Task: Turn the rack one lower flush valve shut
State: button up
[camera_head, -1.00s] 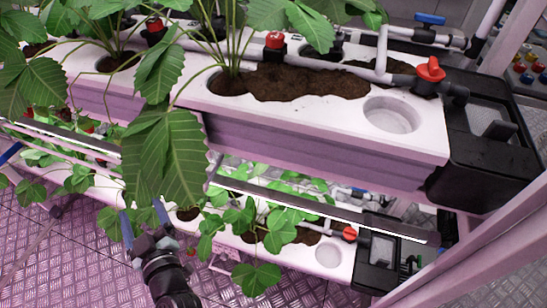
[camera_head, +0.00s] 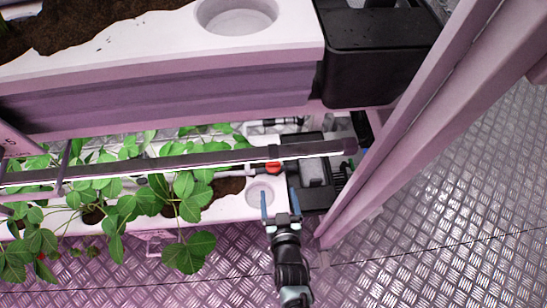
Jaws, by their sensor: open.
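A small red-orange valve handle (camera_head: 273,168) sits on the pipe of the lower tier, left of the black end box (camera_head: 310,168), partly under the lamp bar. I cannot tell which way the handle is turned. My gripper (camera_head: 281,203) is open and empty, its two blue fingers pointing up the picture. In this view the fingers are over the right end of the lower white trough (camera_head: 234,207), beside its round empty hole, below the red handle and apart from it.
A lamp bar (camera_head: 190,160) runs across above the lower trough. The upper trough (camera_head: 290,50) and its black box (camera_head: 372,60) overhang from above. A pink rack post (camera_head: 400,130) slants at the right. Strawberry plants (camera_head: 185,200) fill the left. The metal floor (camera_head: 460,210) is clear.

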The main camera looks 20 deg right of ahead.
aim_at(274, 171)
jog(key=b+x, duration=0.9)
jog(key=x, duration=0.1)
jog(key=shift+w+f, duration=0.15)
jog(key=shift+w+d+b, duration=0.3)
jog(key=shift+w+b, duration=0.4)
jog(key=shift+b, duration=0.15)
grip_shut()
